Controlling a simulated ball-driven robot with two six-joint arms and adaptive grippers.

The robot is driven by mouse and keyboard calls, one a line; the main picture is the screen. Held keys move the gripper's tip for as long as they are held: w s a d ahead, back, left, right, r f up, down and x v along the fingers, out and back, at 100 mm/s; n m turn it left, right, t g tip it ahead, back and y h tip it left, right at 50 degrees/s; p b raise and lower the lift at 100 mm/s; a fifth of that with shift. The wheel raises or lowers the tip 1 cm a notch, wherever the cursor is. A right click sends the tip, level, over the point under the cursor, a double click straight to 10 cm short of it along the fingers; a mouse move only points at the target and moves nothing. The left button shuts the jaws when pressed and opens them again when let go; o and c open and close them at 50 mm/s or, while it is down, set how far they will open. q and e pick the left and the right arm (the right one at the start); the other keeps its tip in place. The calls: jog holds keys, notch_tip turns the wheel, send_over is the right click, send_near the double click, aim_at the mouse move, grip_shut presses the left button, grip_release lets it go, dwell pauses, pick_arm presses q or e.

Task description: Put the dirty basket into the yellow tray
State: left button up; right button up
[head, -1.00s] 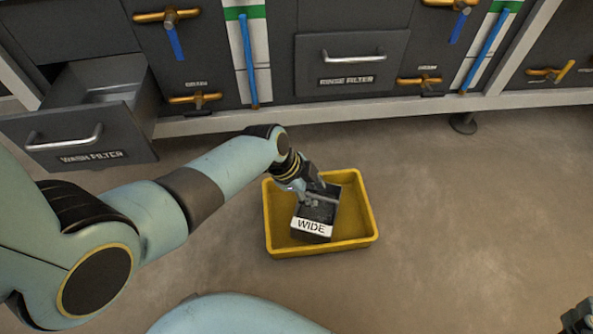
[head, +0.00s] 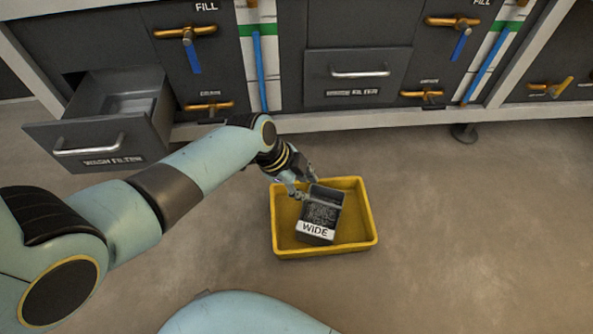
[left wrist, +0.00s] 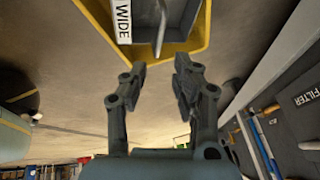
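The dirty basket (head: 321,212) is a small dark grey box with a white WIDE label and a thin handle. It sits inside the yellow tray (head: 373,222) on the floor, slightly turned and about upright. My left gripper (head: 302,182) is at the basket's far left top edge. In the left wrist view its two fingers (left wrist: 160,66) are apart with nothing between them. The basket's label (left wrist: 124,18) and the tray's rim (left wrist: 200,30) show beyond the fingertips there. My right gripper is out of view.
A grey cabinet row stands at the back. The WASH FILTER drawer (head: 100,148) is pulled open at left; another filter drawer (head: 358,77) is shut. Brass valve handles (head: 186,33) and blue pipes (head: 259,70) line the front. The floor (head: 470,230) right of the tray is clear.

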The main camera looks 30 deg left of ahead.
pick_arm(q)
jog(key=s+a+r+n+t+y, duration=0.1)
jog(key=s+a+r+n, duration=0.25)
jog(key=s, duration=0.25)
jog(key=s+a+r+n+t+y, duration=0.1)
jog(key=s+a+r+n, duration=0.2)
jog(key=s, duration=0.4)
jog(key=s+r+n, duration=0.3)
jog(key=r, duration=0.2)
jog(key=s+a+r+n+t+y, duration=0.1)
jog(key=s+r+n, duration=0.2)
jog(key=r, duration=0.3)
jog(key=shift+r+n+y, duration=0.3)
jog(key=shift+n, duration=0.45)
jog(key=shift+s+f, duration=0.1)
jog(key=shift+s, duration=0.05)
